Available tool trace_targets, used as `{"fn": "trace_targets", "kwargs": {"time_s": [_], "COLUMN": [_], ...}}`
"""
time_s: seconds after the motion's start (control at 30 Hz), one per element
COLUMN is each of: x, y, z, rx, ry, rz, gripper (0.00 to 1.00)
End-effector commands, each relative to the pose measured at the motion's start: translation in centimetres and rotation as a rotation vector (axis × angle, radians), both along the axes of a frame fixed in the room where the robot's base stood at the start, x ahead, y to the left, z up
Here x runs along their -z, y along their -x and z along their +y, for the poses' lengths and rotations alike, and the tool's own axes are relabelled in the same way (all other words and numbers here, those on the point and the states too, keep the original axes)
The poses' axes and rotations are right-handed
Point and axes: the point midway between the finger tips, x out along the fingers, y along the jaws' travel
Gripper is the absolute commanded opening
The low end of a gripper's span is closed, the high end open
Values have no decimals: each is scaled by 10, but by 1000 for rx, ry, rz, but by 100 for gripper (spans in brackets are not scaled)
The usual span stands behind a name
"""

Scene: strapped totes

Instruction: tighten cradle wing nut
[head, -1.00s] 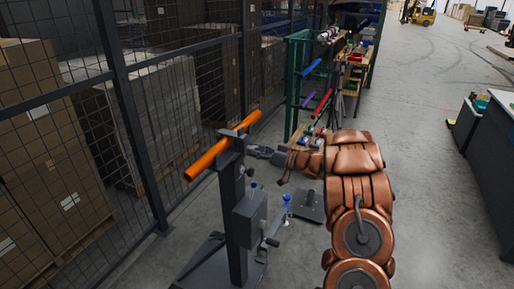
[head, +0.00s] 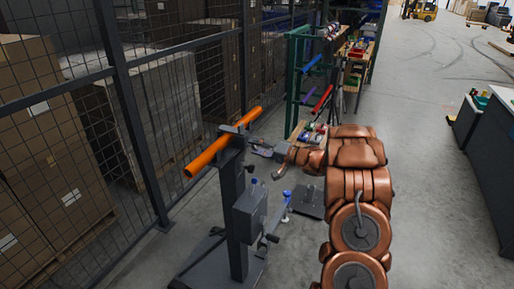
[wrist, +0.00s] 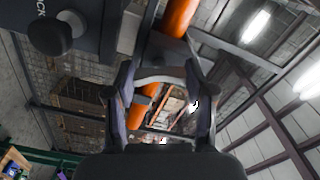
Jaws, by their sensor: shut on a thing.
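An orange tube (head: 222,143) lies tilted across the cradle (head: 232,132) at the top of a dark grey stand (head: 236,215). It also shows behind the fingers in the wrist view (wrist: 177,16). My gripper (head: 259,147) is just right of the cradle, small and partly lost against the background. In the wrist view my gripper (wrist: 160,78) has its two fingers on either side of a pale, curved bar-like piece, which seems to be the wing nut (wrist: 160,79). It is shut on this piece. The nut's threads and seat are hidden.
A dark knob (wrist: 54,36) is at the upper left of the wrist view. A grey box (head: 249,213) with blue-topped parts sits on the stand. A mesh fence (head: 150,130) runs along the left. A green rack (head: 298,85) stands behind. Open floor (head: 430,200) lies to the right.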

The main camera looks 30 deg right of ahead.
Motion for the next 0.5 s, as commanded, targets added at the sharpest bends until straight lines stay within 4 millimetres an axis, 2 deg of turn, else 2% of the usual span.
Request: {"fn": "trace_targets", "kwargs": {"time_s": [0.2, 0.5], "x": [1, 1], "y": [1, 1], "z": [1, 2], "rx": [-3, -3], "ry": [-128, -226], "rz": [81, 141], "gripper": [19, 19]}}
